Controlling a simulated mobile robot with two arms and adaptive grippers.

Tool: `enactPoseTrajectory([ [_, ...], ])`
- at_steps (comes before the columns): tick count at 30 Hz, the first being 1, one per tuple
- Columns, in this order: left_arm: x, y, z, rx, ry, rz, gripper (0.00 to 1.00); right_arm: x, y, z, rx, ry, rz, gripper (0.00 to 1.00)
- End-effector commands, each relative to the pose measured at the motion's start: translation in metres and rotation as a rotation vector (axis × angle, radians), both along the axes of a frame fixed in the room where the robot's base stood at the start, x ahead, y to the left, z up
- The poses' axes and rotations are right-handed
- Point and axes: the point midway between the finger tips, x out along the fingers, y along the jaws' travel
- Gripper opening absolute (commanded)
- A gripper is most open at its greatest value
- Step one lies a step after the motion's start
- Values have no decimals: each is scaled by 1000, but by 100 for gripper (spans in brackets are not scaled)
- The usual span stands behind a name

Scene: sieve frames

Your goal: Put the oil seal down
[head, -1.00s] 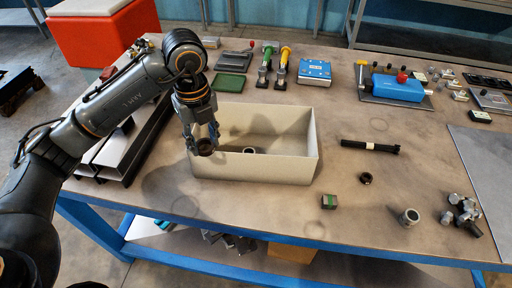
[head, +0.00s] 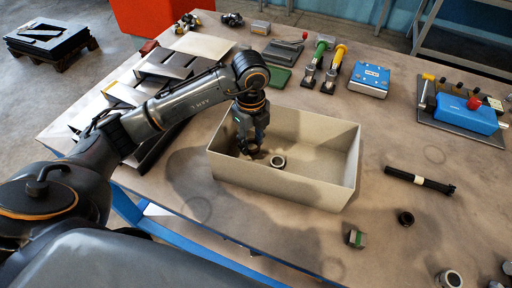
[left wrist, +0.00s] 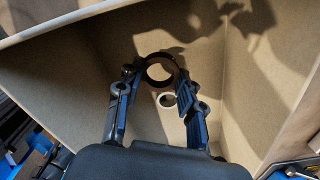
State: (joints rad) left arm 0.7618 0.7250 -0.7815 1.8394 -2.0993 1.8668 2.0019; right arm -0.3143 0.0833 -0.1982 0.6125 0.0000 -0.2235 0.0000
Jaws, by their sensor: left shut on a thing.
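My left gripper (head: 262,148) reaches down into the beige open bin (head: 285,185), near its left end. It is shut on a dark ring, the oil seal (left wrist: 160,54), which sits between the fingertips in the left wrist view. The fingers of the left gripper (left wrist: 160,78) grip it from both sides. A smaller-looking metal ring (head: 278,162) lies on the bin floor just beside the gripper; it also shows below the held seal in the left wrist view (left wrist: 167,100). Whether the held seal touches the floor, I cannot tell. My right gripper is not in view.
Right of the bin lie a black shaft with a pale band (head: 420,180), a dark ring (head: 405,218) and a small green-grey block (head: 355,238). Behind it are a green tray (head: 275,77) and a blue box (head: 369,80). The bin walls surround the gripper.

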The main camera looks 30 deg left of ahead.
Motion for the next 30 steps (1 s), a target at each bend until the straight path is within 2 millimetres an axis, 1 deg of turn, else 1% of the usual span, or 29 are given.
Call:
enactPoseTrajectory([
  [4, -1, 0, -17, 0, 4, 0, 16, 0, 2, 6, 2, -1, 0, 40],
  [6, -1, 0, -27, 0, 4, 0, 16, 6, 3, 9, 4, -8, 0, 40],
  [9, 0, 0, -37, -1, 1, -1, 16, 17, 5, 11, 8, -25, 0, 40],
  [13, 0, -1, -40, -2, -2, -1, 16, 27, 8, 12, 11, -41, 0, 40],
  [17, 0, 0, -40, -1, -1, -1, 16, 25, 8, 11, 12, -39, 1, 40],
  [21, 0, 0, -45, 0, -1, -1, 16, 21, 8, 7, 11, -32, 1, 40],
  [22, 0, 0, -43, 0, -1, -1, 44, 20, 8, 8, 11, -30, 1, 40],
  [23, 0, 0, -43, 0, -1, -1, 50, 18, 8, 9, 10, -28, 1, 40],
  [24, 0, 0, -43, 0, -1, -1, 58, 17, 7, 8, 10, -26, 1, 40],
  [25, 0, 0, -43, 0, -1, -1, 60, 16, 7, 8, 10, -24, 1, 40],
  [30, 0, 0, -43, 0, -1, -1, 60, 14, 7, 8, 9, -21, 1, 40],
])
